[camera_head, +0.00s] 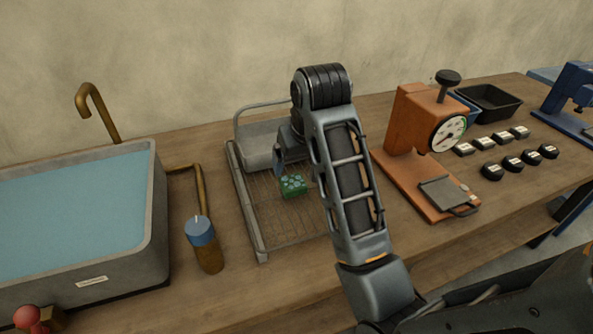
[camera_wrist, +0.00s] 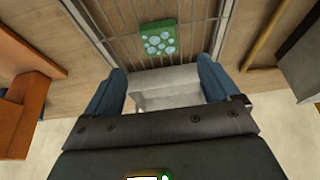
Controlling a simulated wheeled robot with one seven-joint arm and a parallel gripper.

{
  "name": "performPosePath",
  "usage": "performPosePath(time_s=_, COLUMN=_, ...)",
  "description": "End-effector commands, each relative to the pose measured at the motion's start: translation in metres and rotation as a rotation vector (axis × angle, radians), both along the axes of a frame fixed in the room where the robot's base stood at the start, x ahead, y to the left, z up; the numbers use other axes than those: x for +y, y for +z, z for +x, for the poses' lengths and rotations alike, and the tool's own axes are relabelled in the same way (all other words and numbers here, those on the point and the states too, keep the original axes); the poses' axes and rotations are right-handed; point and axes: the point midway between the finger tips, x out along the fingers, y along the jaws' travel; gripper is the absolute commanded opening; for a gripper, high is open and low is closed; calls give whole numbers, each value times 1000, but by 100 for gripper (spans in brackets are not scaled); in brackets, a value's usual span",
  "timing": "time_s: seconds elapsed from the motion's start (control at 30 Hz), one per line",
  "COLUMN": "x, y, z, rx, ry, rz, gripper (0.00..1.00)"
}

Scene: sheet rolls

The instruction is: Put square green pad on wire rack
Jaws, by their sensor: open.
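The square green pad (camera_head: 293,186) has pale round spots on its top and lies flat on the wire rack (camera_head: 263,226). In the wrist view the pad (camera_wrist: 158,38) rests across the thin bars of the rack (camera_wrist: 120,50), near the top of the picture. My gripper (camera_head: 279,166) is above the back part of the rack, up and left of the pad in the head view and partly hidden by my arm. In the wrist view my gripper (camera_wrist: 161,85) has its two blue fingers wide apart with nothing between them; the pad is beyond the fingertips.
A grey block with a handle (camera_head: 262,146) stands at the rack's back. A water-filled basin (camera_head: 158,225) and a blue-topped brown cylinder (camera_head: 204,243) are left. An orange dial press (camera_head: 410,122), black tray (camera_head: 489,102) and several small blocks (camera_head: 492,171) are right. The front table strip is clear.

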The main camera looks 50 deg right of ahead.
Motion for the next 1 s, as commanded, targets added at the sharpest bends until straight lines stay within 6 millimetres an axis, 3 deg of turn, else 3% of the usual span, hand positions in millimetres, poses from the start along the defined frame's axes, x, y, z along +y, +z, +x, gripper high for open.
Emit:
performPosePath(time_s=0.07, x=2, y=14, z=-4, rx=1, ry=0, rz=-1, gripper=89)
performPosePath(time_s=0.2, x=5, y=22, z=-7, rx=1, ry=0, rz=0, gripper=89)
performPosePath(time_s=0.5, x=5, y=21, z=-10, rx=0, ry=3, rz=-8, gripper=89)
performPosePath(time_s=0.77, x=6, y=-21, z=-31, rx=-64, ry=93, rz=-161, gripper=89)
performPosePath(time_s=1.0, x=28, y=-59, z=-66, rx=-192, ry=255, rz=-310, gripper=89)
